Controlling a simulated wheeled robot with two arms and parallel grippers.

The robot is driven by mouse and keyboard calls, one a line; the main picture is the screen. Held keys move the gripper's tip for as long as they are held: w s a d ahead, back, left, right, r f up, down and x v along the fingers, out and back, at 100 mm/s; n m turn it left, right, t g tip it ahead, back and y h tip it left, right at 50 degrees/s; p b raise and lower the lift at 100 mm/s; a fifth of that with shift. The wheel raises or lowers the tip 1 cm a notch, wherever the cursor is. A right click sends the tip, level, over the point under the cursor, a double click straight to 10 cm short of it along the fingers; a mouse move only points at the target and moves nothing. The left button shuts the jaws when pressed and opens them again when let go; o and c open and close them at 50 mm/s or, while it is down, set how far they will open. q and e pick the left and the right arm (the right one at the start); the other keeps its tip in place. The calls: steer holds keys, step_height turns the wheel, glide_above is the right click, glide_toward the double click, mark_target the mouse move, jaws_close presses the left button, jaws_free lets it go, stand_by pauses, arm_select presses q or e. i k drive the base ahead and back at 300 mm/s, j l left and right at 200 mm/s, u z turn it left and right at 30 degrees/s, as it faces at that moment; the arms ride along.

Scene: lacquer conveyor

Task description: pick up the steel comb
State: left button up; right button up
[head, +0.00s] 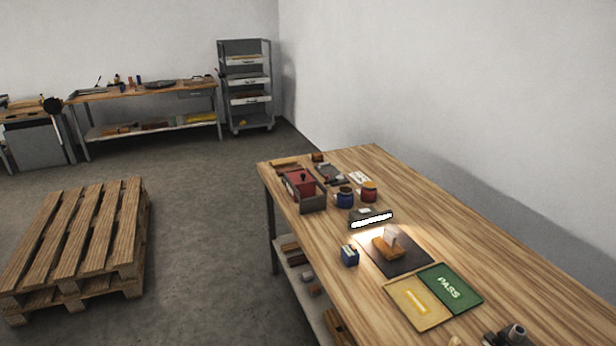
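Neither of my grippers is in view.
A green PASS pad (452,291) and a yellow pad (414,306) lie nearer. A wooden pallet (75,240) is on the floor at left. The bench's right side is clear.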

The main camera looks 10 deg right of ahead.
mark_target(389, 237)
steer(key=i+j+z, duration=0.1)
steer(key=i+j, duration=0.25)
steer(key=i, duration=0.3)
steer(key=i+j+z, duration=0.1)
steer(key=i+j, duration=0.3)
steer(key=i, duration=0.2)
steer(key=i+j+z, duration=0.1)
steer(key=i+j, duration=0.35)
steer(key=i, duration=0.15)
steer(key=i+l+z, duration=0.15)
steer(key=z, duration=2.1)
steer(key=i+z, duration=0.1)
steer(key=i, duration=0.25)
